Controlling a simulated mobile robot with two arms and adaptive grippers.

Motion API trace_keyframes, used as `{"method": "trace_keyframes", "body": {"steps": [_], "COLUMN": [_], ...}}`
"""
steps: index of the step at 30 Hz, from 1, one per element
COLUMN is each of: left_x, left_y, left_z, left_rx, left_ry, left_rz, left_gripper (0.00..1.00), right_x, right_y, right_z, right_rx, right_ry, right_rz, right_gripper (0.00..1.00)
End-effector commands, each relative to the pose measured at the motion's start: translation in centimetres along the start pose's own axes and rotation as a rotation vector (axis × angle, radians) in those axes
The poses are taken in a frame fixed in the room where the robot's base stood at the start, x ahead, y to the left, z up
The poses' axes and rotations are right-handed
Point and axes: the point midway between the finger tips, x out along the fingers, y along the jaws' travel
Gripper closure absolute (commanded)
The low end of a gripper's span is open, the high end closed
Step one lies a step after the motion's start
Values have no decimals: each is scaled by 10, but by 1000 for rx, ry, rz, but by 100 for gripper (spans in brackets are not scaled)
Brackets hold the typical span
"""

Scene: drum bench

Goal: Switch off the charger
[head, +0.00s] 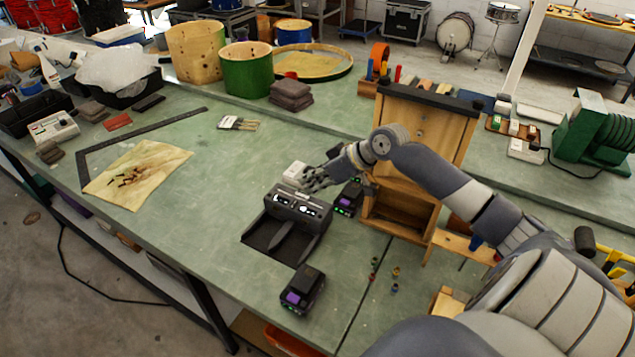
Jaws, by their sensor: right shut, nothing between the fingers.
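The charger (283,212) is a dark box on the green bench, with small white lights on its front face and a flat black tray in front of it. My right gripper (308,184) is shut and empty. It is at the charger's back right top edge; I cannot tell whether it touches. No switch can be made out at this size. A black battery pack with green and purple marks (345,204) stands right of the charger. Another with a purple label (299,291) stands in front of it. My left gripper is out of view.
A small white box (294,171) sits just behind the charger. A wooden cabinet (395,205) stands to the right. Several small coloured pegs (395,273) stand at the front right. A stained cloth (150,170) and a black square (135,137) lie left. The bench between cloth and charger is clear.

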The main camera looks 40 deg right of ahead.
Motion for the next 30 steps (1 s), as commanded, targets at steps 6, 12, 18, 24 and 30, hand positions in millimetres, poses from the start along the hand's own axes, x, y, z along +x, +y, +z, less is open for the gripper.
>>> {"method": "trace_keyframes", "body": {"steps": [6, 12, 18, 24, 30], "left_x": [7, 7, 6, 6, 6], "left_y": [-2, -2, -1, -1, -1], "left_z": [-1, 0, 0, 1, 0], "left_rx": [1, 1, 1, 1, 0], "left_ry": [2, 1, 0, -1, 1], "left_rz": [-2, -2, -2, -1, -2], "left_gripper": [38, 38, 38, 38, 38], "right_x": [-20, -24, -24, -23, -23], "right_y": [-4, -5, -4, -4, -4], "right_z": [2, 0, 0, 0, 1], "right_rx": [0, 0, 0, 0, 0], "right_ry": [-2, -1, 0, 0, -1], "right_rz": [1, 0, 0, 0, 0], "right_gripper": [100, 100, 100, 100, 100]}}
